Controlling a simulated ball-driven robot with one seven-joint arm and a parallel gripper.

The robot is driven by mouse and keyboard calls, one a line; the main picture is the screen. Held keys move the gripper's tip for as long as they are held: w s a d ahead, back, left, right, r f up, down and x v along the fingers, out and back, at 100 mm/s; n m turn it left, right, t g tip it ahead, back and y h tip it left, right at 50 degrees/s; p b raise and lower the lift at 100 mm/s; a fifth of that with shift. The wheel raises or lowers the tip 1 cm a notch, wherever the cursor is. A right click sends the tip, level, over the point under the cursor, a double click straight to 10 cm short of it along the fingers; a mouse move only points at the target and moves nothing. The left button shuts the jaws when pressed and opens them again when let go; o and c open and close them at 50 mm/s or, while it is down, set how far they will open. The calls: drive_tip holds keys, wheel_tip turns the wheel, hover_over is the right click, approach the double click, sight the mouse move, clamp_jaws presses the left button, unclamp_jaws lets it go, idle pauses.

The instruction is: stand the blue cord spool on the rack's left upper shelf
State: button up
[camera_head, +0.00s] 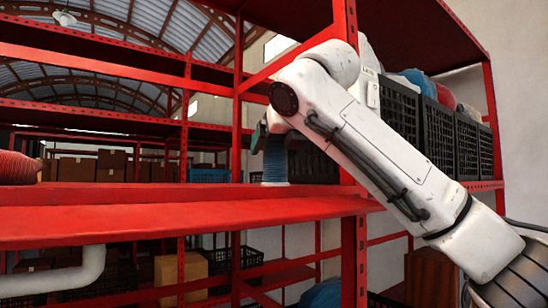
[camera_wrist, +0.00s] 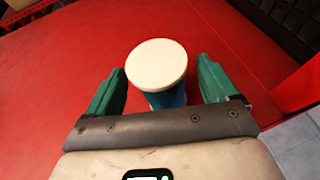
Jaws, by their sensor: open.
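The blue cord spool (camera_head: 275,160) stands upright on the red shelf (camera_head: 180,216) in the head view, left of the rack's front post. In the wrist view its round cream top (camera_wrist: 157,64) faces me, with blue cord (camera_wrist: 168,98) showing below. My gripper (camera_wrist: 161,66) is open, with one green finger on each side of the spool and visible gaps between. In the head view my wrist partly hides the spool's upper part, and one green finger (camera_head: 259,136) shows at its left.
A red cord spool (camera_head: 17,168) lies at the shelf's left end. Black crates (camera_head: 440,130) with colored items stand right of the red post (camera_head: 354,250). The shelf between the two spools is clear. Another red shelf beam (camera_head: 90,62) runs above.

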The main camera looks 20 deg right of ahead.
drive_tip(key=b+v, duration=0.2)
drive_tip(key=v, duration=0.7)
